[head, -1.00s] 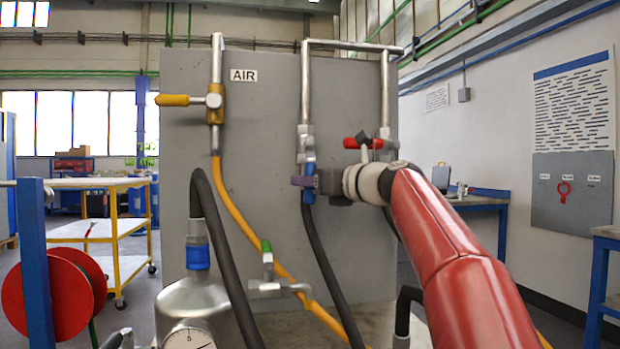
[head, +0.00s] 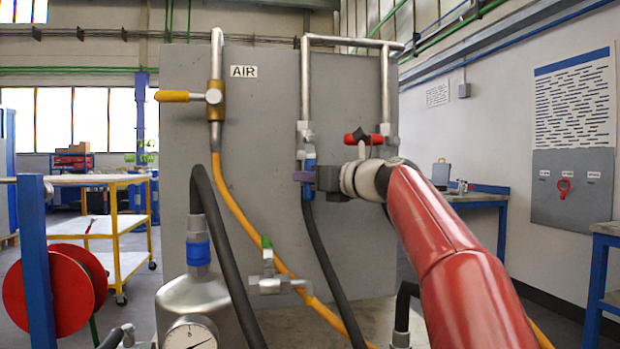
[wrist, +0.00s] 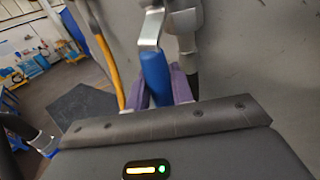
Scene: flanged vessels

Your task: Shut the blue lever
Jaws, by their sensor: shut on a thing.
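The blue lever (head: 309,160) is on the middle pipe of the grey panel. It points down along the pipe, above a black hose. My gripper (head: 304,177) has purple fingers and is shut on the blue lever, with blue showing above and below the fingers. In the wrist view, the blue lever (wrist: 156,78) hangs from a bent metal shank and sits between the two purple fingers of my gripper (wrist: 160,88). The lever's lower end is hidden behind the gripper body.
A red-handled valve (head: 364,138) is on the pipe just right, close above my wrist. A yellow lever (head: 174,96) sticks out left on the AIR pipe. A green-handled valve (head: 267,262) and a metal vessel (head: 192,296) with a gauge stand lower left. Hoses hang below.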

